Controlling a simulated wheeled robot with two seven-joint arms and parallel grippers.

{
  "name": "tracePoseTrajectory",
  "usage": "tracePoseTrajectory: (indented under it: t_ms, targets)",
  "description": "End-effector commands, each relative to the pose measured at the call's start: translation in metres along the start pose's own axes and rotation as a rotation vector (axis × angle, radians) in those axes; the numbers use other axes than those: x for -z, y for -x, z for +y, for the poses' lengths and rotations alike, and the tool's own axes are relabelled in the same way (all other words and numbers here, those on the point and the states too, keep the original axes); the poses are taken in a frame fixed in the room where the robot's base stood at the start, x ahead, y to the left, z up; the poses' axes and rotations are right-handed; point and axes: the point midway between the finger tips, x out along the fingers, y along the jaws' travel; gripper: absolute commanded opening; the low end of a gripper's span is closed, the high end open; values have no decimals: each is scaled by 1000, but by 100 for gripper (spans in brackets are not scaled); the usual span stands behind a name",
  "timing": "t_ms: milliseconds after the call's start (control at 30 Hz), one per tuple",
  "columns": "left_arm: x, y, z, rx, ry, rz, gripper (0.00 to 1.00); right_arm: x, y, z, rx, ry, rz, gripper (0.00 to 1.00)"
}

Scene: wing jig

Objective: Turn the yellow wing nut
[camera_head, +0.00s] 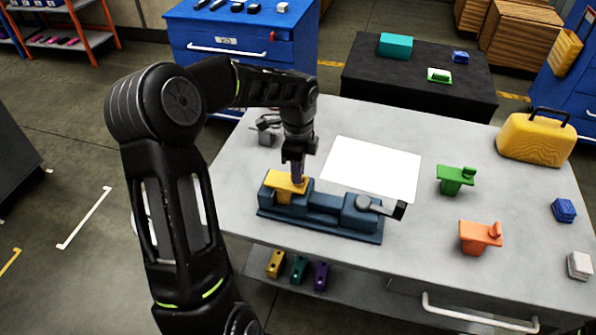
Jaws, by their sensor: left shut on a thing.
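The yellow wing nut (279,181) sits on the left end of a dark blue jig (325,215) on the grey table. My left gripper (298,176) points straight down from above and is shut on the wing nut's upright part, which the fingers mostly hide. The jig's right end carries a grey round piece with a dark-tipped lever (382,206). My right gripper is not in view.
A green part (455,179) and an orange part (479,237) stand to the jig's right. A white sheet (371,168) lies behind it. A yellow case (537,137) stands at the table's right. A small grey object (267,130) is at the back left.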

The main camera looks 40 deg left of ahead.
Motion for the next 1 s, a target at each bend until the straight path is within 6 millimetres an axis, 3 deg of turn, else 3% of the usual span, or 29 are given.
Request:
tracePoseTrajectory:
  t_ms: [367, 1000]
  targets:
    - [0, -1, -1, 3, 160, 0, 0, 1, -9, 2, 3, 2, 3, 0]
    - [0, -1, -1, 3, 738, 1, 0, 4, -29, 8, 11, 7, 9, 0]
